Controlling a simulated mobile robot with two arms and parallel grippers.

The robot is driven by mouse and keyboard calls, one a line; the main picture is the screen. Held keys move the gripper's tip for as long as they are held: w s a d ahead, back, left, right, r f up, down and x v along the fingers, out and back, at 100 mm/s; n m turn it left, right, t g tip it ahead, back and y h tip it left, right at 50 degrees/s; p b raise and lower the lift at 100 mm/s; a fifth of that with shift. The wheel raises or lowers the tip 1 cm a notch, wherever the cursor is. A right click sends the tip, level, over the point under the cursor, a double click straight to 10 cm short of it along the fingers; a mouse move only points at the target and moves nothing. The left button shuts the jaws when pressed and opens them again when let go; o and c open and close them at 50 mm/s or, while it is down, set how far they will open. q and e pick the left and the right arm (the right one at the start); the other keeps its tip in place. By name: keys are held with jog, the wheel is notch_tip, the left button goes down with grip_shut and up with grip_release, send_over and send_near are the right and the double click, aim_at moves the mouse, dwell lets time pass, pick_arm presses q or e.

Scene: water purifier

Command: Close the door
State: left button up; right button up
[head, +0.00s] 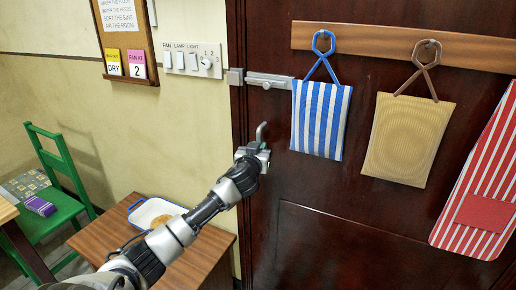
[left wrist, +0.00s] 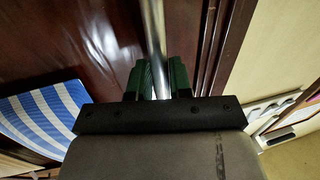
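The dark brown door (head: 330,230) fills the right of the head view, its left edge by the door frame (head: 238,130). I cannot tell whether a small gap remains there. It also shows in the left wrist view (left wrist: 95,45). My left gripper (head: 260,148) is at the door's left side, below the bolt. In the left wrist view its green fingers (left wrist: 156,82) sit on both sides of a silver metal bar, the door handle (left wrist: 154,35), and appear closed on it. The handle's end (head: 261,130) sticks up above the gripper. My right gripper is not in view.
A metal bolt (head: 270,81) is on the door. A blue striped bag (head: 320,120), a tan bag (head: 408,140) and a red striped cloth (head: 485,180) hang from a wooden rail (head: 375,40). A small table (head: 120,225) and green chair (head: 65,225) stand left.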

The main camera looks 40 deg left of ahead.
pick_arm(q)
jog(key=o, duration=0.3)
jog(key=shift+s+d+r, duration=0.1)
jog(key=shift+s+r, duration=0.05)
jog(key=shift+s, duration=0.35)
jog(key=shift+o, duration=0.2)
jog(key=v, duration=1)
jog(key=shift+s+b, duration=0.3)
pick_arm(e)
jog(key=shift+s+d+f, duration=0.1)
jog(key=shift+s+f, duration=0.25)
pick_arm(q)
jog(key=shift+d, duration=0.15)
